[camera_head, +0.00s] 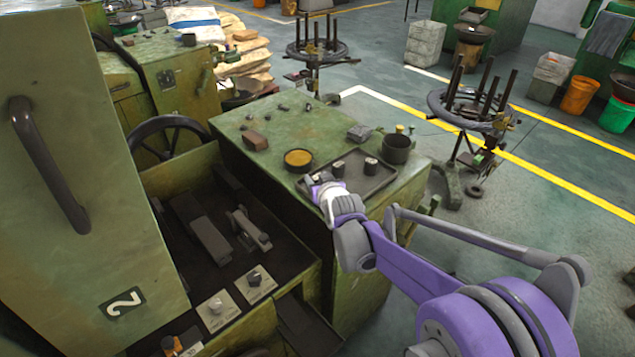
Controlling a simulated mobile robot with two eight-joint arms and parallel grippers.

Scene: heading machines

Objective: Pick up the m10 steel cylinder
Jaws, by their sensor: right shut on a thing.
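My right gripper (317,183) reaches in from the lower right, over the left end of a dark tray (378,183) on the green machine top. It is shut on a small cylinder, mostly hidden by the fingers. I cannot tell whether the cylinder still touches the tray. Two more small cylinders with pale labels stand upright in the tray, one close to the gripper (338,168) and one farther right (371,165). The labels are too small to read, so I cannot tell which is m10. My left gripper is not in view.
A round tin with yellowish contents (298,159) stands close left of the gripper. A dark cup (397,149) and a grey block (359,132) are behind the tray. A green cabinet with a handle (48,165) fills the left.

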